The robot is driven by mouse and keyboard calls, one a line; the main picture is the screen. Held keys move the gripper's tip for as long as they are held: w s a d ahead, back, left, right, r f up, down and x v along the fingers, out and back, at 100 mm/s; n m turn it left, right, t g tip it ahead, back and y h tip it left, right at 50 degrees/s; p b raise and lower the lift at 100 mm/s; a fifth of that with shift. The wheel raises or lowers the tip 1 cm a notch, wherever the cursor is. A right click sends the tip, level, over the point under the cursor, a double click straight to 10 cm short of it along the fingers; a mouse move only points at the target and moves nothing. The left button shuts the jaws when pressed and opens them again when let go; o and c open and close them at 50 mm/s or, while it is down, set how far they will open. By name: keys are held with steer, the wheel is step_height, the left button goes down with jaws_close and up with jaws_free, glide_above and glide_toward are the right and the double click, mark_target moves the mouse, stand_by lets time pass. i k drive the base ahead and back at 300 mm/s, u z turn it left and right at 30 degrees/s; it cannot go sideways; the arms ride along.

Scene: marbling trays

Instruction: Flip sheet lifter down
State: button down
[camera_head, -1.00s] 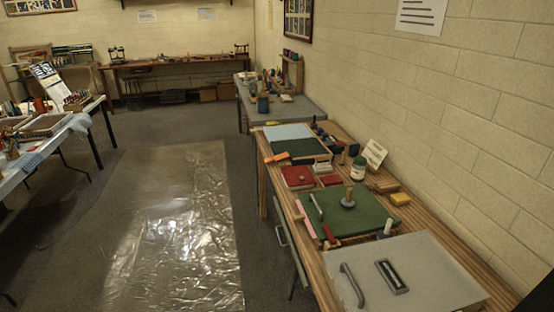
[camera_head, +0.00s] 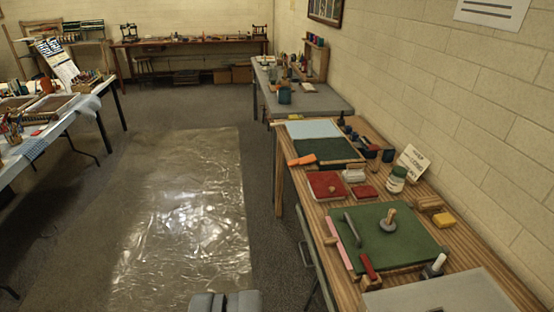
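I cannot tell for sure which thing is the sheet lifter. A green board (camera_head: 405,245) lies flat on the right-hand wooden bench, with a dark grey bar handle (camera_head: 352,230) on its left part and a round grey piece with a wooden knob (camera_head: 388,223) on its middle. A flat grey panel (camera_head: 445,296) lies nearer, cut off by the bottom edge; its handle is out of view. The top of a grey two-part piece, likely my gripper (camera_head: 225,303), shows at the bottom edge, left of the bench and apart from it. Its fingertips are hidden.
The wooden bench (camera_head: 465,244) runs along the right wall. It holds a red board (camera_head: 326,186), a jar (camera_head: 396,180), a yellow block (camera_head: 444,220) and a tray (camera_head: 322,150). A plastic sheet (camera_head: 190,215) covers the floor. Another table (camera_head: 60,135) stands left.

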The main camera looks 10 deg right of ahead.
mark_target(308, 158)
steer(key=u, duration=0.3)
steer(key=i, duration=2.55)
steer(key=z, duration=0.5)
steer(key=i, duration=1)
steer(key=z, duration=0.35)
